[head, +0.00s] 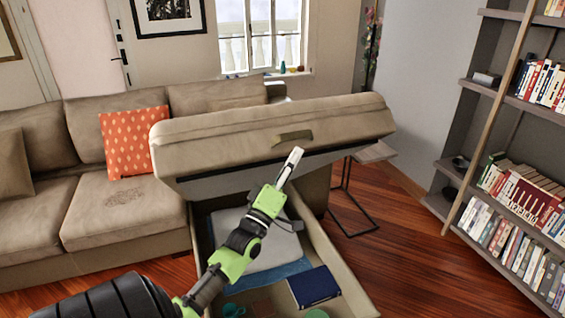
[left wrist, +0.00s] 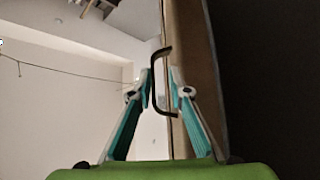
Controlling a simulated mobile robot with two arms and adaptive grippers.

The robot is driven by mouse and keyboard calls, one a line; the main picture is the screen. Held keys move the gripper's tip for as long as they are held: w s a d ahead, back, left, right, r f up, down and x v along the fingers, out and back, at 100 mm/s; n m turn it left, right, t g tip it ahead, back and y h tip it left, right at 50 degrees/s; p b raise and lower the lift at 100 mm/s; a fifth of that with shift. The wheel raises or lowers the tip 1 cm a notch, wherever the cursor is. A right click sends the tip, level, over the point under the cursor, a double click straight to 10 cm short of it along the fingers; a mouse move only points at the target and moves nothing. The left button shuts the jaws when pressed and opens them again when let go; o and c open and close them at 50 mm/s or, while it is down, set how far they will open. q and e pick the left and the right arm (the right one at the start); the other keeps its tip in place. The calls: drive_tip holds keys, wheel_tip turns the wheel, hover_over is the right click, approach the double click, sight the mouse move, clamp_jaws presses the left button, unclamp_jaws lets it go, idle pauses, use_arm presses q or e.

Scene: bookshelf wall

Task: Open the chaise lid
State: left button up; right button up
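The beige chaise lid (head: 230,149) is raised and tilted above the open storage box (head: 340,270). A curved handle (head: 293,137) sits on its front face. My left gripper (head: 297,150) is at this handle, just below it in the head view. In the left wrist view, the lid (left wrist: 200,60) stands as a tan panel, and the dark handle (left wrist: 154,85) reaches between the fingertips of my left gripper (left wrist: 160,78). A gap shows between the fingers, so the gripper looks partly open; firm contact with the handle cannot be made out. My right gripper is out of view.
The box holds a folded grey item (head: 255,245), a blue book (head: 313,287) and small objects. The beige sofa (head: 120,210) with an orange cushion (head: 134,143) adjoins on the left. A bookshelf (head: 500,140) stands right, a side table (head: 372,153) behind. Wood floor (head: 420,260) is clear.

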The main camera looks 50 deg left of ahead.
use_arm(q)
drive_tip(key=v, duration=0.9)
drive_tip(key=shift+s, duration=0.1)
drive_tip(key=shift+c, duration=0.4)
